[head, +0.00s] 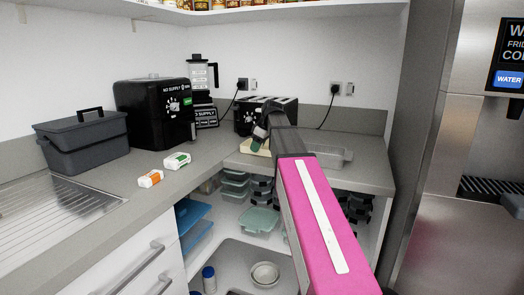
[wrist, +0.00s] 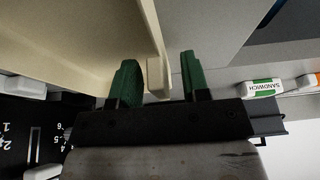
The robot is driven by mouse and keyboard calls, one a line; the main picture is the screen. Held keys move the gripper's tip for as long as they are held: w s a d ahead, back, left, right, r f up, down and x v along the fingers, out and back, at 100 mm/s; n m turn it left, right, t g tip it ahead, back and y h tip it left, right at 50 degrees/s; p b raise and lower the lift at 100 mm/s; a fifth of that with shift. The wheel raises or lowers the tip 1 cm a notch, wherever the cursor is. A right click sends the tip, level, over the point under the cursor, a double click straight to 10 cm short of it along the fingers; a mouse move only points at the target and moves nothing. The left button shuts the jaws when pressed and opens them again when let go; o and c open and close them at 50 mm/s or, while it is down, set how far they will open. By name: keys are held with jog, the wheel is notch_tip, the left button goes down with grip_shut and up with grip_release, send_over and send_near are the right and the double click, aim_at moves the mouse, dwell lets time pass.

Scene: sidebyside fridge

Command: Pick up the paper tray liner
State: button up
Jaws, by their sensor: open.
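My gripper (head: 260,134) is over the back of the counter, in front of the toaster. In the wrist view its two green fingertips (wrist: 159,78) are apart. A cream-coloured piece (head: 249,147), which looks like the paper tray liner, lies on the counter just below the fingertips, partly hidden by my arm. In the wrist view a large cream surface (wrist: 70,40) fills the upper left. A small cream block-like end (wrist: 156,76) shows between the fingers; I cannot tell whether either finger touches it.
A toaster (head: 245,119) stands close behind my gripper. A shallow grey tray (head: 333,155) lies to its right, partly behind my arm. A black appliance (head: 150,112), a grey lidded box (head: 85,142) and two small packs (head: 177,160) are to the left. Open shelves with containers (head: 258,222) are below.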

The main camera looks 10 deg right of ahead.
jog(key=shift+f, duration=0.1)
grip_shut()
